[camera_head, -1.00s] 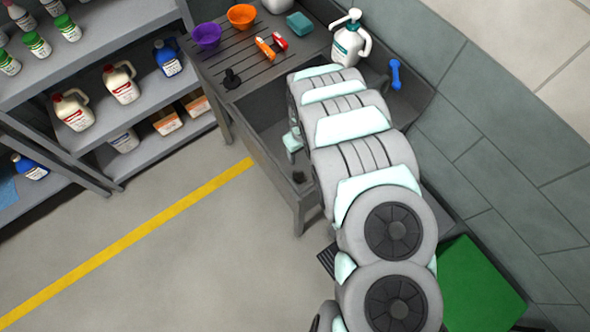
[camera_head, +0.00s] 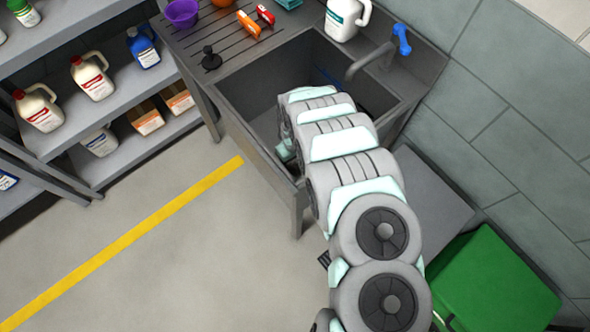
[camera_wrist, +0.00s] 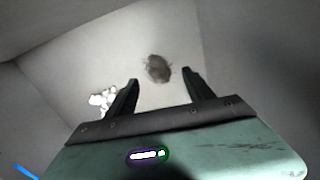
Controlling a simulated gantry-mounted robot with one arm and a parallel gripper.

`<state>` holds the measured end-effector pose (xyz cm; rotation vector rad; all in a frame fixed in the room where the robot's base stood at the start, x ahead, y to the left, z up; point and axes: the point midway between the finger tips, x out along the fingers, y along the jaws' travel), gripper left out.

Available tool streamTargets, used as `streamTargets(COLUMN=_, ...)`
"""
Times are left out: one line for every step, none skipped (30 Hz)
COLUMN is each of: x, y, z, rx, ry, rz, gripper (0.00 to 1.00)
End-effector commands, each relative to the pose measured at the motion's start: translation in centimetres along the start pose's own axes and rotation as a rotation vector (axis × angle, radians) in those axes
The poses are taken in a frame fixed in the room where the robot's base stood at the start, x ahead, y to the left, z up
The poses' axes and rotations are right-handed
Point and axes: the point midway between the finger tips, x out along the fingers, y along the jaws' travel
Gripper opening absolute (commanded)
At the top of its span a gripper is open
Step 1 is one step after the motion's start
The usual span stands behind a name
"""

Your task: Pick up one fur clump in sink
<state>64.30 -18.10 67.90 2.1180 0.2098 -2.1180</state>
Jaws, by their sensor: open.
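In the wrist view a brown fur clump (camera_wrist: 158,68) lies on the pale sink floor, ahead of and between my fingertips. A white, lumpy clump (camera_wrist: 103,99) lies to the left, beside my left finger. My gripper (camera_wrist: 160,88) is open and empty, its two dark fingers spread apart, and the brown clump is not between the jaws. In the head view my arm reaches down into the grey sink (camera_head: 262,98) and hides most of its floor. The clumps and most of my gripper are hidden there.
The sink walls (camera_wrist: 72,62) rise close around my gripper. A black stopper (camera_head: 211,58) sits on the drainboard. A green bin (camera_head: 490,285) stands lower right.

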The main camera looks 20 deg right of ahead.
Motion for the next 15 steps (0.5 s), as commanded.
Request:
streamTargets(x=0.4, y=0.0, z=0.0, rx=0.000, ry=-0.001, rz=-0.001, gripper=0.61)
streamTargets(x=0.5, y=0.0, z=0.1, rx=-0.001, ry=-0.001, rz=0.000, gripper=0.61)
streamTargets(x=0.7, y=0.0, z=0.1, rx=-0.001, ry=-0.001, rz=-0.001, gripper=0.61)
streamTargets(x=1.0, y=-0.1, z=0.1, rx=-0.001, ry=-0.002, rz=-0.001, gripper=0.61)
streamTargets(x=1.3, y=-0.1, z=0.1, rx=-0.001, ry=-0.002, rz=-0.002, gripper=0.61)
streamTargets(x=1.8, y=-0.1, z=0.0, rx=0.000, ry=-0.002, rz=-0.003, gripper=0.61)
streamTargets(x=2.2, y=0.0, z=0.0, rx=0.000, ry=-0.001, rz=-0.002, gripper=0.61)
streamTargets(x=2.6, y=0.1, z=-0.1, rx=-0.001, ry=0.001, rz=-0.001, gripper=0.61)
streamTargets(x=3.1, y=0.2, z=-0.3, rx=0.000, ry=0.004, rz=0.000, gripper=0.61)
streamTargets(x=3.5, y=0.2, z=-0.4, rx=0.000, ry=0.004, rz=0.000, gripper=0.61)
streamTargets(x=3.9, y=0.2, z=-0.3, rx=0.000, ry=0.003, rz=0.000, gripper=0.61)
streamTargets(x=4.4, y=0.1, z=-0.3, rx=0.000, ry=0.000, rz=-0.002, gripper=0.61)
streamTargets(x=4.8, y=0.1, z=-0.2, rx=0.000, ry=0.000, rz=-0.003, gripper=0.61)
streamTargets(x=5.0, y=0.1, z=-0.3, rx=-0.001, ry=0.000, rz=-0.002, gripper=0.61)
streamTargets(x=5.2, y=0.2, z=-0.3, rx=-0.001, ry=0.000, rz=-0.001, gripper=0.61)
